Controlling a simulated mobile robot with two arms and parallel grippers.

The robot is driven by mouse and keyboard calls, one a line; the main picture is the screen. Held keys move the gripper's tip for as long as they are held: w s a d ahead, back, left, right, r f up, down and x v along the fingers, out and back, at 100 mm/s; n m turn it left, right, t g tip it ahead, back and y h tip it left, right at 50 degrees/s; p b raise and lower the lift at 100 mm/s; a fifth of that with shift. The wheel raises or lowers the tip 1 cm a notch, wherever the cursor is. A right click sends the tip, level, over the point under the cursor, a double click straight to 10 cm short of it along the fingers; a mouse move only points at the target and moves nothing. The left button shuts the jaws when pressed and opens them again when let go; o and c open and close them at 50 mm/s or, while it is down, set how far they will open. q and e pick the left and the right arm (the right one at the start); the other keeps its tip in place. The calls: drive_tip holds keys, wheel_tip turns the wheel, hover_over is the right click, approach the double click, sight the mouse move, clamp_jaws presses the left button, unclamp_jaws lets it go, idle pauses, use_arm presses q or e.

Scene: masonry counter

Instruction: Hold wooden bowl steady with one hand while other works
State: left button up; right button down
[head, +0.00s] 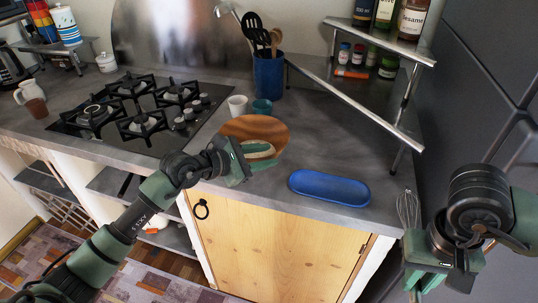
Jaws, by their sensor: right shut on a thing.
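The round brown wooden bowl (268,129) sits on the grey counter near its front edge. My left gripper (266,155) is at the bowl's near side, its green fingers apart and overlapping the near rim in the head view. Whether they touch the bowl cannot be told. My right gripper (414,282) is at the lower right, in front of the counter and well away from the bowl. It is shut on a wire whisk (408,207), whose wire head points up. The whisk's lower part is partly hidden by the gripper.
A blue oval tray (329,187) lies right of the bowl. A white cup (238,105) and a teal cup (261,107) stand close behind the bowl. The gas hob (140,112) is at left. A metal shelf (360,105) with bottles stands at back right.

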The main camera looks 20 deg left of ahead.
use_arm(q)
drive_tip(key=v, duration=1)
drive_tip(key=shift+s, duration=0.2)
